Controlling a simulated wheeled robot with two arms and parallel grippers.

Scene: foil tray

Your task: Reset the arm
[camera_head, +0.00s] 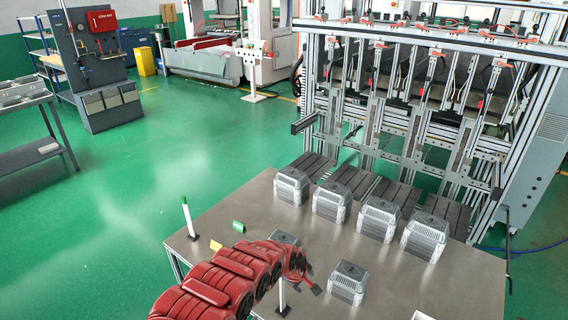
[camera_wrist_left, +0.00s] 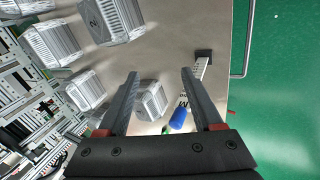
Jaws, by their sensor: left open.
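My left arm is red and reaches in from the bottom left in the head view. Its gripper (camera_head: 312,280) is over the table (camera_head: 395,295), left of a grey ribbed box (camera_head: 347,285). In the left wrist view the two dark fingers (camera_wrist_left: 160,73) are spread apart with nothing held between them. A ribbed box (camera_wrist_left: 152,100) shows beyond the gap, close to one finger in the picture. Another box (camera_head: 286,238) is partly hidden behind my arm in the head view. My right gripper is not in view.
Several ribbed boxes (camera_head: 331,202) stand in a row at the table's back edge, before dark slatted ramps (camera_head: 392,193) and a metal frame machine (camera_head: 400,125). A white post with a green top (camera_head: 187,216) stands left. Another white post (camera_head: 282,296) stands near my arm.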

